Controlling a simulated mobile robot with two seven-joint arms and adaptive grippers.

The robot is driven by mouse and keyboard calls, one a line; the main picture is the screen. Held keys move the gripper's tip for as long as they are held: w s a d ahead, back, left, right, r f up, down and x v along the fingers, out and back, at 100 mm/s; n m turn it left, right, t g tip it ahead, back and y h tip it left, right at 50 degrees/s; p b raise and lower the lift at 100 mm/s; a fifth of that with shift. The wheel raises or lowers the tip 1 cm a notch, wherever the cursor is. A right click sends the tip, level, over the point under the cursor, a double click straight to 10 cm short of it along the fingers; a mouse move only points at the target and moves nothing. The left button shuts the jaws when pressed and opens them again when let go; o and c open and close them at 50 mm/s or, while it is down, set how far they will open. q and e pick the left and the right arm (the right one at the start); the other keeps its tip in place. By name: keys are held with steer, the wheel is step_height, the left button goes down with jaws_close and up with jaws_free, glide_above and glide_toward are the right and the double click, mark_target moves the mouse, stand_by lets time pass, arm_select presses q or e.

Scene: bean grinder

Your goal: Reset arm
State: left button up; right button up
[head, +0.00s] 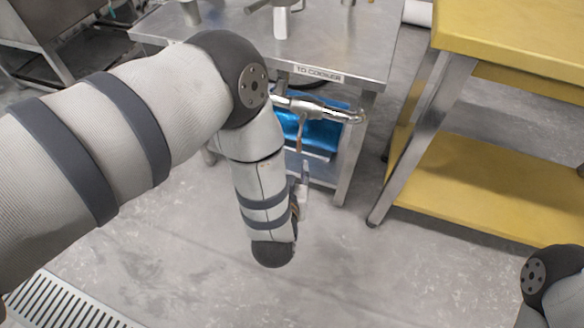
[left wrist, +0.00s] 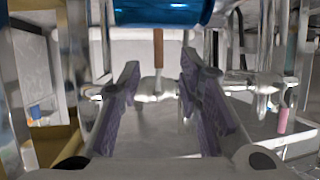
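My left arm comes in from the left and bends down in front of the metal table. My left gripper (head: 303,190) is partly hidden behind my own wrist. In the left wrist view the two fingers of this gripper (left wrist: 158,95) stand wide apart, with purple-grey pads and nothing held between them. Beyond them is a shiny metal fitting with a brown handle (left wrist: 158,48). A chrome fitting (head: 335,111) shows at the table's front in the head view. Only a dark joint of my right arm shows at the lower right; its gripper is out of view.
A yellow two-level table (head: 480,190) stands at right. The grey floor (head: 180,245) is clear, with a drain grate (head: 65,305).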

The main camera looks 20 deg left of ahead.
arm_select(q)
steer(key=shift+s+d+r, duration=0.1)
steer(key=shift+s+r, duration=0.15)
steer(key=shift+s, duration=0.3)
